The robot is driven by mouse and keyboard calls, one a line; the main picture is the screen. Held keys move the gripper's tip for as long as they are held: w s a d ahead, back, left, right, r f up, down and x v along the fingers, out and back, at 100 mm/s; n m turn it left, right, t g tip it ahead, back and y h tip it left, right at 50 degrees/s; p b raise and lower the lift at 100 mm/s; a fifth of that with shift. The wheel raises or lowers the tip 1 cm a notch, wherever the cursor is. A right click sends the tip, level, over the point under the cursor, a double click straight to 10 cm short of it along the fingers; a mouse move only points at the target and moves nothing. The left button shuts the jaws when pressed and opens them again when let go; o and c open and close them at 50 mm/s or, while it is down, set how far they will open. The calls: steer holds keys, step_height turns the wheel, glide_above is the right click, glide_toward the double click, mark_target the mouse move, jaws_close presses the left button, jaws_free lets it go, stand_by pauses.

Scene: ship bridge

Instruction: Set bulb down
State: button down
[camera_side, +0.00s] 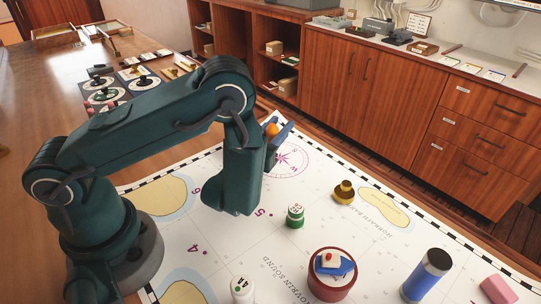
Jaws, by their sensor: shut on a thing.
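My gripper (280,138) is at the far side of my own arm, above the upper part of the sea chart (240,240). Its blue fingers are partly hidden behind my dark green wrist. A small rounded orange thing (271,130), seemingly the bulb, shows at the fingers, which are shut on it. Most of the grip is hidden, so I cannot tell the bulb's full shape or tilt. The held thing appears to be above the chart near the compass rose, and I cannot tell how high.
On the chart stand a green-and-white pot (295,216), a brass piece (344,192), a dark red round container (331,287) with a blue thing on top, a blue cylinder (427,273), a white bottle (242,290) and a pink block (497,290). Wooden cabinets (380,100) stand behind.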

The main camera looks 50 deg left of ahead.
steer(key=shift+f, duration=2.25)
steer(key=shift+f, duration=0.15)
steer(key=c, duration=0.6)
jaws_free()
steer(key=v, duration=0.5)
steer(key=shift+s+d, duration=0.15)
steer(key=shift+s, duration=0.15)
steer(key=shift+v, duration=0.95)
